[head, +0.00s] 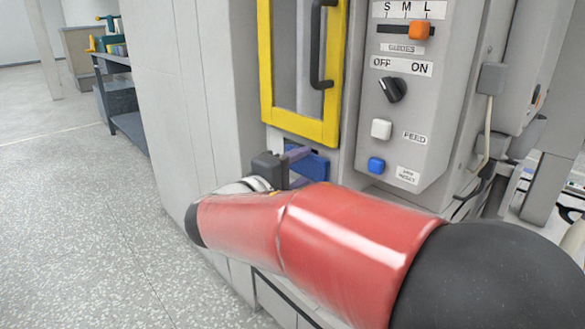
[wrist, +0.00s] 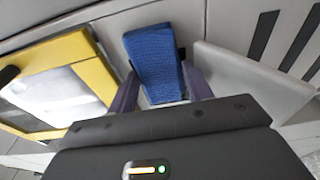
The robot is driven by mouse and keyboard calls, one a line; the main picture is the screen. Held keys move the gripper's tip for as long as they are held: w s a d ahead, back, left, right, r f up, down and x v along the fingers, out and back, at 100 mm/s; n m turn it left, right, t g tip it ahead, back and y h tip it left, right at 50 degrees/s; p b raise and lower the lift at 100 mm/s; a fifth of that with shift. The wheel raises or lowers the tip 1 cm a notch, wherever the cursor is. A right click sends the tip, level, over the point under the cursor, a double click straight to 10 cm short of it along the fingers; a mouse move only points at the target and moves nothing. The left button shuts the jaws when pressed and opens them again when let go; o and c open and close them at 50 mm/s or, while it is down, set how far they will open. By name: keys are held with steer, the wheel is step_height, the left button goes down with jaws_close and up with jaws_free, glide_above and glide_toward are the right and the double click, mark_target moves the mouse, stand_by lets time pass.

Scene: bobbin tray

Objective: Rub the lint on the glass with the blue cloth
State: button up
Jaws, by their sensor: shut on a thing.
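The blue cloth (wrist: 155,62) is a folded, textured pad between the two purple-grey fingers of my gripper (wrist: 161,88) in the wrist view. My gripper is shut on it. In the head view my gripper (head: 301,164) is just below the yellow-framed door, and a blue part of the cloth (head: 315,166) shows beside the fingers. The glass (head: 286,62) is the pane inside the yellow frame, above my gripper. In the wrist view the glass (wrist: 62,92) lies to the left, apart from the cloth. I cannot make out the lint on it.
A dark upright handle (head: 318,45) stands out from the door's right side. A control panel (head: 402,100) to the right carries an orange slider, a black knob, and white and blue buttons. A shelf (head: 122,95) stands far left. The speckled floor (head: 80,220) is clear.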

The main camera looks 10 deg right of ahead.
mark_target(284, 152)
steer(key=shift+s+d, duration=0.55)
steer(key=shift+s, duration=0.3)
steer(key=shift+w+a, duration=0.55)
steer(key=shift+w, duration=0.35)
steer(key=shift+w+a, duration=0.5)
steer(key=shift+w, duration=0.35)
steer(key=shift+w+a, duration=0.85)
steer(key=shift+w, duration=0.3)
steer(key=shift+w+a, duration=0.85)
steer(key=shift+w, duration=0.25)
steer(key=shift+a, duration=0.1)
steer(key=shift+w+a+v, duration=0.15)
steer(key=shift+v, duration=1.35)
steer(key=shift+w+a+v, duration=0.15)
steer(key=shift+v, duration=1.3)
steer(key=v, duration=0.3)
steer(key=shift+w+a, duration=0.15)
